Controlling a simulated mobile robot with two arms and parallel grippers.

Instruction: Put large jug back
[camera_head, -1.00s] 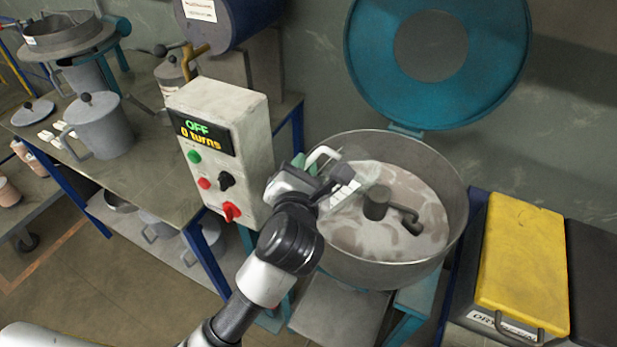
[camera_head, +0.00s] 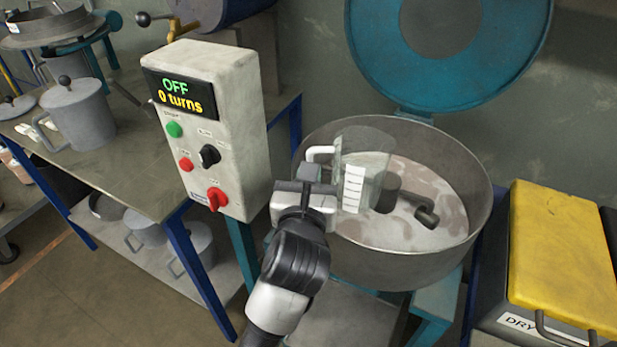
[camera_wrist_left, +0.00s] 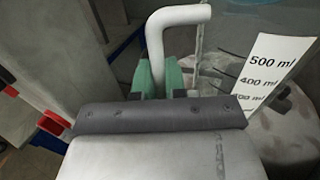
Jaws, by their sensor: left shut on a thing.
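The large jug (camera_head: 362,150) is clear, with a white measuring label and a white handle. It looks roughly upright, above or inside the mixer pan (camera_head: 478,215); I cannot tell if it touches anything there. My left gripper (camera_head: 308,185) is shut on the jug's handle. In the left wrist view its green fingertips (camera_wrist_left: 165,78) close around the white handle (camera_wrist_left: 180,16), and the label (camera_wrist_left: 268,72) reads 500 ml at the top. The jug's lower part is not clear to see. My right gripper is in neither view.
The control box (camera_head: 225,130) stands left of the pan and reads OFF, 0 turns. The teal lid (camera_head: 375,60) is raised behind. A grey lidded can (camera_head: 78,115) stands on the left table (camera_head: 120,165). A yellow-lidded bin (camera_head: 565,250) is at the right.

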